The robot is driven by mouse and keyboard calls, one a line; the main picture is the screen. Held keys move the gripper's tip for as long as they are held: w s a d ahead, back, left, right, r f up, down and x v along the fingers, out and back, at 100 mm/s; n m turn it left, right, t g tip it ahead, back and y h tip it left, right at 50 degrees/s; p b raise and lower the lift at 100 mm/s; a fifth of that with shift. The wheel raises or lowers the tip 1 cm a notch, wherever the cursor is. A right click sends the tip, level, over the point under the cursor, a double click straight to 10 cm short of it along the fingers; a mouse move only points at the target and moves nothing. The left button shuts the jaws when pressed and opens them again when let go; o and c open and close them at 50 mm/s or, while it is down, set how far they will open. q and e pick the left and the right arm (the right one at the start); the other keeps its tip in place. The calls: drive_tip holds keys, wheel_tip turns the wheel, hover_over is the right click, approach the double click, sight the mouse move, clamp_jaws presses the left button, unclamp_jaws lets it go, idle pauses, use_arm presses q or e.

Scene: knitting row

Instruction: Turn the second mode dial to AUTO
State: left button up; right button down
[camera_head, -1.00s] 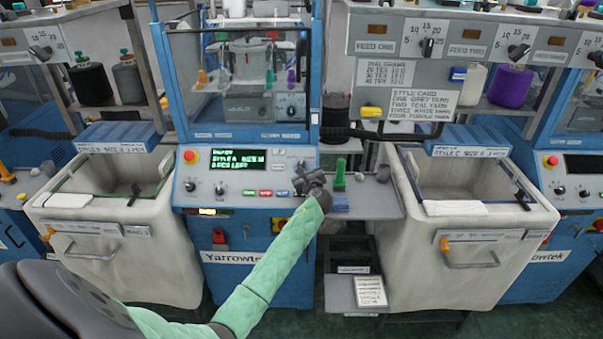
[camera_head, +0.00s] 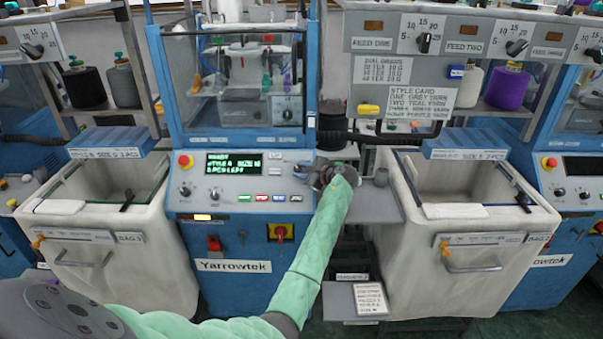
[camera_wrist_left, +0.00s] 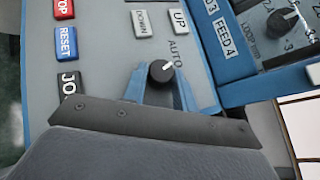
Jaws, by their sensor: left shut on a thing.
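The mode dial (camera_wrist_left: 160,71) is a small black knob with a white pointer mark in the left wrist view. The mark points up and right, toward the printed word AUTO. My left gripper (camera_wrist_left: 163,83) is shut on this dial, with a blue finger on each side of it. In the head view my left gripper (camera_head: 318,173) is at the right end of the middle machine's control panel (camera_head: 240,182) and hides the dial there. My right gripper is not in view.
Red, blue and black buttons lie left of the dial in the left wrist view, and the UP button (camera_wrist_left: 179,21) is close above. Fabric bins (camera_head: 110,235) flank the machine.

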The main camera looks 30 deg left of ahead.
use_arm(q)
drive_tip(key=shift+n, duration=0.3)
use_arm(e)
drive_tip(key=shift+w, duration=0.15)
use_arm(q)
drive_tip(key=o, duration=1)
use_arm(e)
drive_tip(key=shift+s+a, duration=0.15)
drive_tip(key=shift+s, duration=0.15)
use_arm(q)
drive_tip(key=shift+d, duration=0.15)
drive_tip(key=shift+d+b, duration=0.3)
drive_tip(key=b+v, duration=0.2)
drive_tip(key=v, duration=0.3)
drive_tip(key=shift+d+r, duration=0.15)
drive_tip(key=shift+d, duration=0.1)
drive_tip(key=shift+s+d+r+b, duration=0.1)
drive_tip(key=shift+d+r+b, duration=0.25)
drive_tip(key=shift+d, duration=0.3)
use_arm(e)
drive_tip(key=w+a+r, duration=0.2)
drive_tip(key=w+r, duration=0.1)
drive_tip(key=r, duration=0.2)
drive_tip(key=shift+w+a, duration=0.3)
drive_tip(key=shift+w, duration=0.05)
